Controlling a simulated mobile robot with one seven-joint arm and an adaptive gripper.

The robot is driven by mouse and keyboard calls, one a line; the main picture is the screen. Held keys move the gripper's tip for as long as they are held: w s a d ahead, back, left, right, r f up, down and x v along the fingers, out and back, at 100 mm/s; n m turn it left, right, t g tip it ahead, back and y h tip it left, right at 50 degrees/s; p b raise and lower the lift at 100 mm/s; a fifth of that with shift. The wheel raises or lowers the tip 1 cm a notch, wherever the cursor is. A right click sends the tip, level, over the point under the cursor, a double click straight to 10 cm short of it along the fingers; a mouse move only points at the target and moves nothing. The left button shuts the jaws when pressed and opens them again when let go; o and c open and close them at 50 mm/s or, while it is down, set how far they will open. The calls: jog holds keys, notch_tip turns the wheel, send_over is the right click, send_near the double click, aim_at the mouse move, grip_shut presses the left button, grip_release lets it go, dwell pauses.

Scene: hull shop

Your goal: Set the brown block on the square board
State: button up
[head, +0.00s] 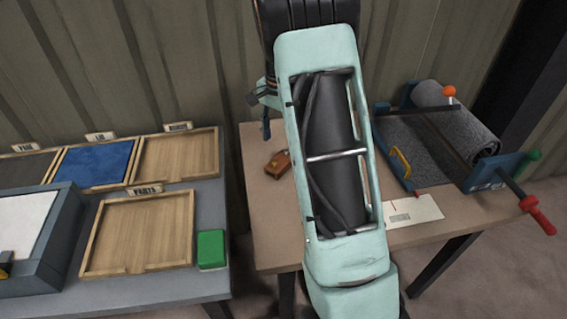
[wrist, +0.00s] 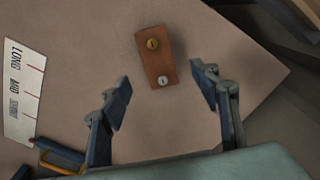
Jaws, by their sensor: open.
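The brown block (head: 278,165) lies flat on the brown table, left of my arm in the head view. In the wrist view the block (wrist: 156,60) shows a brass round fitting and a silvery one on top. My gripper (wrist: 160,93) is open and empty, its two blue fingers spread on either side of the block's near end, with the block mostly beyond the tips. Which is the square board is unclear.
A blue-lined tray (head: 95,163), a dark tray (head: 27,167) and a green block (head: 211,249) are on the grey table. A roller rig with grey cloth (head: 440,130) and a printed card (head: 413,212) stand right of my arm. A gap separates the tables.

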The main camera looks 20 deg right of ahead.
aim_at(281, 159)
jog(key=f, duration=0.8)
jog(key=shift+d, duration=0.2)
jog(key=c, duration=1.4)
jog(key=shift+c, duration=0.2)
jog(key=shift+r, duration=0.1)
